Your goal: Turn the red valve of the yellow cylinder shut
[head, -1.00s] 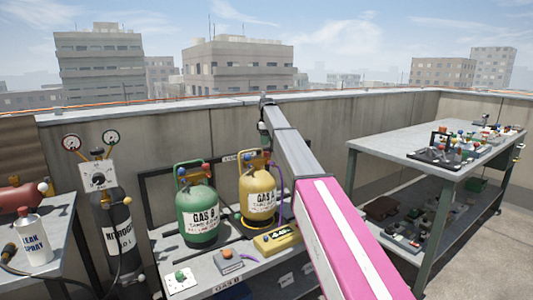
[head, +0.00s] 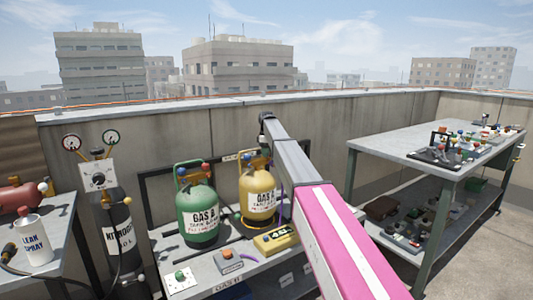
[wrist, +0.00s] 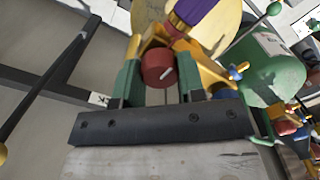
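The yellow cylinder (head: 258,200) stands on the low bench beside the green cylinder (head: 197,215). My arm's end hangs over the yellow cylinder's top and hides part of it in the head view. In the wrist view the red valve (wrist: 157,68), a round knob with a white mark, lies between the fingers of my gripper (wrist: 160,62). The fingers are apart, one on each side of the knob, and look open. I cannot tell whether either finger touches it. The yellow cylinder (wrist: 218,22) and its yellow collar are just beyond, and the green cylinder (wrist: 272,65) is to the right.
A purple hose (wrist: 193,12) runs close beyond the valve. A yellow meter (head: 277,240) sits in front of the cylinders. A dark rail (wrist: 45,90) and the concrete wall are behind. A nitrogen bottle (head: 118,235) stands at left, and a cluttered table (head: 400,150) at right.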

